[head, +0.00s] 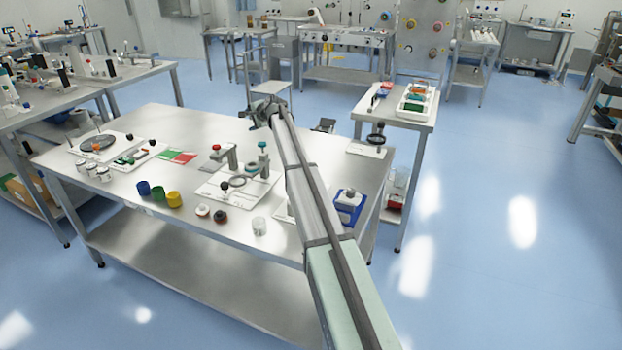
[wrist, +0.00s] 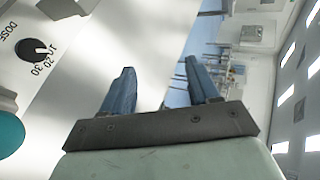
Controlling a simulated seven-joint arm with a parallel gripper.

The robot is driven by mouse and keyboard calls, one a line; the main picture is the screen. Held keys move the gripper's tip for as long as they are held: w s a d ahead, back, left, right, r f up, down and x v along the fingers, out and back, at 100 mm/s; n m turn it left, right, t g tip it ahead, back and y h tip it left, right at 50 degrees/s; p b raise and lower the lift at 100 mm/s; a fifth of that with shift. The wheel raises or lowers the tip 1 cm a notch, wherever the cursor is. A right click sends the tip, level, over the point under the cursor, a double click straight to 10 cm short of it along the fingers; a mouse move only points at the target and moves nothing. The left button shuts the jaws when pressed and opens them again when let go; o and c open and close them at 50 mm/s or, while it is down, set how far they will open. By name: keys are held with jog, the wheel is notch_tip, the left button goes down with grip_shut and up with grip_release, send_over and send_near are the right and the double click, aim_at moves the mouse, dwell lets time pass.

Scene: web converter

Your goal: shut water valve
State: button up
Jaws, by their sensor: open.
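I cannot tell for certain which thing is the water valve. On the steel table in the head view stand a fixture with a red knob (head: 216,147) and one with a teal knob (head: 262,144). The wrist view shows a black dial (wrist: 35,49) marked DOSE on a white panel, and part of a teal round thing (wrist: 9,133) at the left edge. My gripper (head: 263,108) is over the table's far edge. Its two blue fingers (wrist: 160,76) are apart, with nothing between them, clear of the dial.
The steel table (head: 135,230) also carries blue, green and yellow cups (head: 158,193), a white tray with a dark disc (head: 98,143) and a blue device (head: 348,200). A smaller table (head: 418,122) stands to the right. Blue floor (head: 480,200) is open beyond it.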

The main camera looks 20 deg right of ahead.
jog(key=s+d+f+n+g+h, duration=0.1)
jog(key=s+d+g, duration=0.35)
jog(key=s, duration=0.35)
jog(key=s+d+n+g+h, duration=0.2)
jog(key=s+d+g, duration=0.1)
jog(key=s+d, duration=0.4)
jog(key=s+d+f+n+g+h, duration=0.1)
jog(key=s+d+g, duration=0.3)
jog(key=s, duration=0.6)
jog(key=shift+t, duration=0.25)
notch_tip(320, 180, down, 14)
jog(key=shift+w+r, duration=0.15)
jog(key=shift+r, duration=0.05)
jog(key=shift+c, duration=0.3)
jog(key=c, duration=1)
